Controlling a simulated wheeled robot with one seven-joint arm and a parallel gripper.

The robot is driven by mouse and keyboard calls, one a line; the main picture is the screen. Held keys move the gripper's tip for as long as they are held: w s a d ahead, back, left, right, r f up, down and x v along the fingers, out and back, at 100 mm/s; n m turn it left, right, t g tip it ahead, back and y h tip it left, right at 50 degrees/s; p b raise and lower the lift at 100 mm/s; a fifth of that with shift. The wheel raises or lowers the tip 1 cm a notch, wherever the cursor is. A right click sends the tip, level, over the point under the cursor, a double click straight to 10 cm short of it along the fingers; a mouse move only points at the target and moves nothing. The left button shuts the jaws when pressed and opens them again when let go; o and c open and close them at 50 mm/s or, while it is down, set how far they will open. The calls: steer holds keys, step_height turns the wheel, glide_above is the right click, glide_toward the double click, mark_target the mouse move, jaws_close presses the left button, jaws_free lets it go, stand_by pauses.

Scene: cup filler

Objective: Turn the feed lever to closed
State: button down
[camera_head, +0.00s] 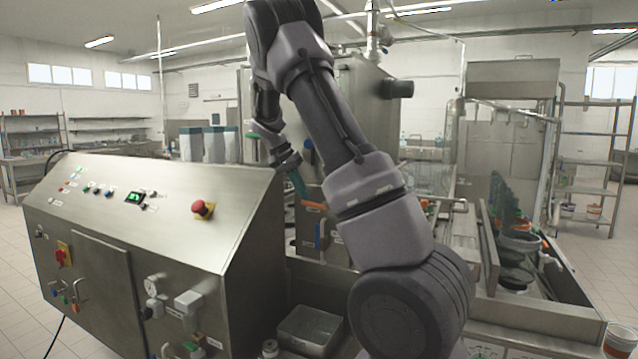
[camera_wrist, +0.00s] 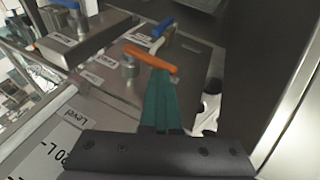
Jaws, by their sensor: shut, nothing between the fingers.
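An orange lever handle (camera_wrist: 150,58) sits on a round metal post on a steel panel, lying roughly crosswise in the wrist view. It also shows in the head view (camera_head: 315,206), just below and right of my fingertips. A blue lever handle (camera_wrist: 163,28) with a white part lies just beyond it. I cannot read which lever is labelled feed. My gripper (camera_wrist: 160,76) has green fingers, pressed together and empty. The fingertips are right at the orange handle; I cannot tell whether they touch it.
Another blue handle (camera_wrist: 66,4) is at the upper left of the wrist view. A label reading Level (camera_wrist: 75,117) is left of my fingers. A steel control cabinet (camera_head: 150,220) with a red stop button (camera_head: 203,208) stands left of my arm. A metal tray (camera_head: 310,328) is below.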

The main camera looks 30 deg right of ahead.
steer(key=shift+w+a+f, duration=0.15)
steer(key=shift+f, duration=0.15)
stand_by(0.5)
stand_by(0.3)
